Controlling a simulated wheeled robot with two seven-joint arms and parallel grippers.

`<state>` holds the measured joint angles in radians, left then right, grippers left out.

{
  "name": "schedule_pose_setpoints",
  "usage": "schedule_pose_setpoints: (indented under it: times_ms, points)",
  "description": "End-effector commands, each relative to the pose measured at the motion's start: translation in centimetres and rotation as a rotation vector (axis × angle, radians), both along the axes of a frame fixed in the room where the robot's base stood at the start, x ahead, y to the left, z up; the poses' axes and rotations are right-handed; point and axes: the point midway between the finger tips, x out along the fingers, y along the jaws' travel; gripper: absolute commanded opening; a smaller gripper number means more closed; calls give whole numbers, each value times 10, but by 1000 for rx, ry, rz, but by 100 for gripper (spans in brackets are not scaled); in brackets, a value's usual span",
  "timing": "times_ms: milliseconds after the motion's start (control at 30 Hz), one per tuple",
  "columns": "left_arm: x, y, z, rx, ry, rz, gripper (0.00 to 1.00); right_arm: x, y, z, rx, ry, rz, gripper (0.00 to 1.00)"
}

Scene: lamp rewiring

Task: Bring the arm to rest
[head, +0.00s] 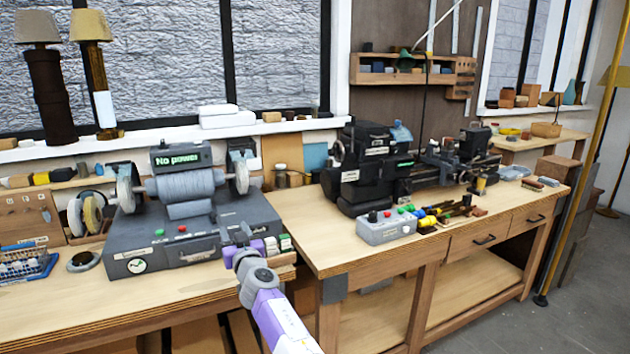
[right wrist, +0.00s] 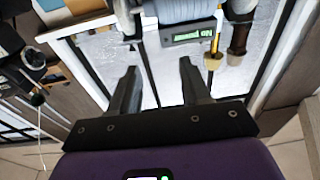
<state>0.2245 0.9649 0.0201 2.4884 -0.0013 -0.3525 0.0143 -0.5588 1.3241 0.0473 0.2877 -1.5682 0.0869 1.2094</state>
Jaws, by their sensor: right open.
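My right arm comes in from the bottom middle of the head view. Its gripper (head: 243,236) is in front of the right front corner of the grey grinder-like machine (head: 190,225), above the bench edge. In the right wrist view the two dark fingers of this gripper (right wrist: 158,70) stand wide apart with nothing between them. I cannot tell from the head view whether the gripper touches the machine. My left gripper is in neither view.
The machine's display (head: 180,156) reads "No power". A grey button box (head: 386,228) and a dark lathe (head: 370,170) stand on the right bench (head: 330,250). Two lamps (head: 92,70) stand on the left sill.

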Motion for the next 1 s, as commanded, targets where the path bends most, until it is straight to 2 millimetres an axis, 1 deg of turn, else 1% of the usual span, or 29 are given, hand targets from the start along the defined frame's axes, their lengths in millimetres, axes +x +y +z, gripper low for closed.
schedule_pose_setpoints:
  times_ms: [167, 200, 267, 300, 333, 367, 400, 467, 500, 567, 600, 667, 700, 767, 800, 867, 900, 967, 1000]
  points:
    - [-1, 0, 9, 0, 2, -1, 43, 16, -13, -62, -44, 141, 27, 47]
    - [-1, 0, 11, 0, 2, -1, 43, 18, -18, -82, -55, 182, 32, 47]
    - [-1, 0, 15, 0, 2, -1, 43, 21, -28, -114, -73, 251, 43, 47]
    - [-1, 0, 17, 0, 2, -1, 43, 21, -36, -136, -81, 301, 49, 47]
    - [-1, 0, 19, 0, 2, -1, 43, 20, -42, -155, -89, 343, 54, 47]
    - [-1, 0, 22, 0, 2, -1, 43, 17, -49, -173, -93, 384, 58, 47]
    - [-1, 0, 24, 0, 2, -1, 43, 13, -59, -196, -99, 437, 63, 47]
    - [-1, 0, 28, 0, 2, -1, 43, 4, -75, -231, -102, 519, 69, 47]
    - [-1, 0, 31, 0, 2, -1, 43, -4, -85, -253, -102, 573, 70, 47]
    - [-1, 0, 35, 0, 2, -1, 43, -19, -102, -285, -98, 653, 71, 47]
    - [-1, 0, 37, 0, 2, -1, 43, -31, -114, -305, -96, 706, 69, 47]
    - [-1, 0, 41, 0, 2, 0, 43, -51, -131, -333, -87, 785, 64, 47]
    - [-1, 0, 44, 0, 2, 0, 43, -66, -143, -350, -80, 838, 58, 47]
    - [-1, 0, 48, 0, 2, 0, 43, -91, -161, -374, -66, 914, 48, 47]
    - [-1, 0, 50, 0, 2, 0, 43, -109, -173, -389, -57, 967, 39, 47]
    - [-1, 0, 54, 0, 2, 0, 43, -138, -190, -408, -42, 1043, 24, 47]
    - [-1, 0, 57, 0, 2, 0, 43, -159, -201, -420, -31, 1095, 10, 47]
    - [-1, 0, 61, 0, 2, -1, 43, -192, -217, -435, -14, 1171, -11, 47]
    - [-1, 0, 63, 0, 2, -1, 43, -215, -228, -443, -4, 1222, -26, 47]
